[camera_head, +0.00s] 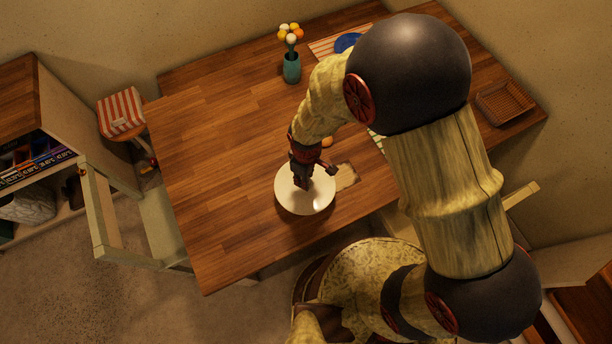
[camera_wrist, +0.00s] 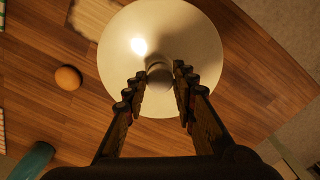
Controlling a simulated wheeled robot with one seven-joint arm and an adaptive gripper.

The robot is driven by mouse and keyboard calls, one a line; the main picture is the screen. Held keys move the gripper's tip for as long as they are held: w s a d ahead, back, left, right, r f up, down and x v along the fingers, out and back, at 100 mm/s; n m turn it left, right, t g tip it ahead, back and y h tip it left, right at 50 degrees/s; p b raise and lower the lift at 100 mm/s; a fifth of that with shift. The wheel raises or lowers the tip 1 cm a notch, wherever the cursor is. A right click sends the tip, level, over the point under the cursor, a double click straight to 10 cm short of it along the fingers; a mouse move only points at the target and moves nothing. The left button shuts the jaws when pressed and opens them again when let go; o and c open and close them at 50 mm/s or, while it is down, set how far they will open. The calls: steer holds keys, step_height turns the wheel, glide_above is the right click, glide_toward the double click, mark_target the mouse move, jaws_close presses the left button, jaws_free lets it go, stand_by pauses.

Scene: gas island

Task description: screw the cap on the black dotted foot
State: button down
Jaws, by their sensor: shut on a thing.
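A round, glossy cream-white cap (camera_head: 312,205) is below my gripper (camera_head: 301,180) near the table's front edge. In the wrist view the cap (camera_wrist: 115,55) is a wide disc with a small round knob (camera_wrist: 160,74) at its middle. My gripper (camera_wrist: 159,82) has its fingers on either side of the knob and is shut on it. I cannot tell whether the cap touches the table or hangs just above it. I see no black dotted foot in either view; the cap and my arm hide part of the table.
The wooden table (camera_head: 215,150) is mostly clear on the left. An orange-brown ball (camera_wrist: 68,78) and a pale beige patch (camera_head: 347,176) lie near the cap. A teal vase with flowers (camera_head: 291,67) stands at the back. A wicker tray (camera_head: 505,101) is at right.

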steer(key=c, duration=1.4)
jaws_free()
step_height(320, 180, up, 12)
